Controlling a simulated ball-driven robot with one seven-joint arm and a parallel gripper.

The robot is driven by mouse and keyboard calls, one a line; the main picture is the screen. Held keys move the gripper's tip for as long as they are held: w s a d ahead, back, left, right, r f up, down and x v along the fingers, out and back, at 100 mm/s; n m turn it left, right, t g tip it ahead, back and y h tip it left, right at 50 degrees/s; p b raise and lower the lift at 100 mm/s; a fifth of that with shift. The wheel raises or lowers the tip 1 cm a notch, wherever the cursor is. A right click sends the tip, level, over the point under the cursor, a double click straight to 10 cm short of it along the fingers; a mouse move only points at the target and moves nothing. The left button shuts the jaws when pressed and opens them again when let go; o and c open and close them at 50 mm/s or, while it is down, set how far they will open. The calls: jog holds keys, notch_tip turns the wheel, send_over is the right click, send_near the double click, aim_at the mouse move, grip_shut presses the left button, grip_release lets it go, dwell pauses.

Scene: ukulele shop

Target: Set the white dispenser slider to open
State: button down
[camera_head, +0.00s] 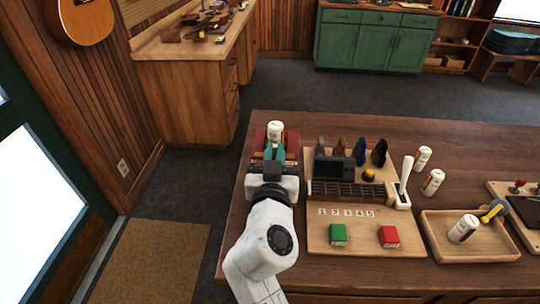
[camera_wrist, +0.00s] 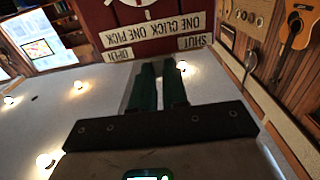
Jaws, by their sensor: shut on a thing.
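The dispenser (camera_head: 259,139) is a dark red box at the table's back left corner. In the wrist view its red front (camera_wrist: 150,18) fills the top, with upside-down labels reading ONE CLICK ONE PICK, OPEN (camera_wrist: 118,56) at left and SHUT (camera_wrist: 193,42) at right. My gripper (camera_head: 274,153) reaches the dispenser with its two green fingers. In the wrist view the fingertips (camera_wrist: 159,68) meet the panel's lower edge between the OPEN and SHUT labels, nearer the middle than either end. The jaws are shut on the slider, which the fingertips hide.
A white labelled canister (camera_head: 275,130) stands at the dispenser. To the right are a wooden board (camera_head: 365,242) with green and red blocks, a white upright lever (camera_head: 405,170), and a tray (camera_head: 490,252) holding another canister. More canisters stand behind the tray.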

jog(key=shift+d, duration=0.9)
jog(key=c, duration=1.1)
grip_release()
jog(key=shift+d, duration=0.2)
jog(key=shift+c, duration=0.2)
jog(key=shift+s+a, duration=0.1)
jog(key=shift+s, duration=0.05)
jog(key=s+b, duration=0.3)
jog(key=s, duration=0.7)
jog(key=shift+s+a, duration=0.15)
jog(key=shift+s, duration=0.15)
